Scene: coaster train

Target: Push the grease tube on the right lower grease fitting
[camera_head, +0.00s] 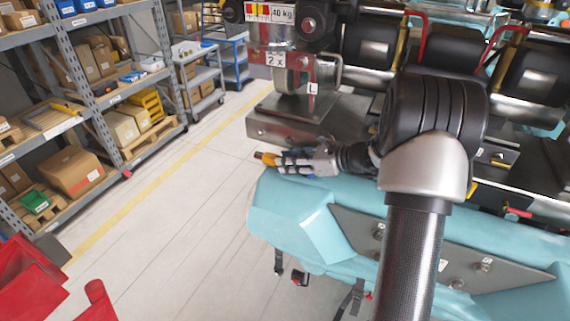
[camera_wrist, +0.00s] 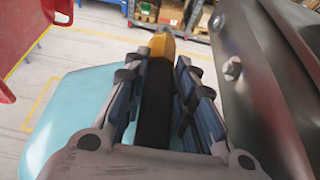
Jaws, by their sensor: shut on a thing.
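My gripper (camera_head: 300,162) is left of my dark wrist in the head view, just above the turquoise train part. In the wrist view my gripper (camera_wrist: 160,62) has its two blue-padded fingers closed around the grease tube (camera_wrist: 153,108), a black tube with an orange-yellow front end. Its orange end (camera_head: 266,158) sticks out to the left past the fingers in the head view. The front end points into open air, with the floor and shelving behind it. I cannot pick out the right lower grease fitting in either view.
A grey metal block (camera_head: 285,128) stands just behind my gripper. A metal wall with bolts (camera_wrist: 262,85) runs close along the gripper's right side in the wrist view. The turquoise body (camera_head: 285,215) lies below. Red bins (camera_head: 30,280) and shelving (camera_head: 90,85) stand left, beyond open floor.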

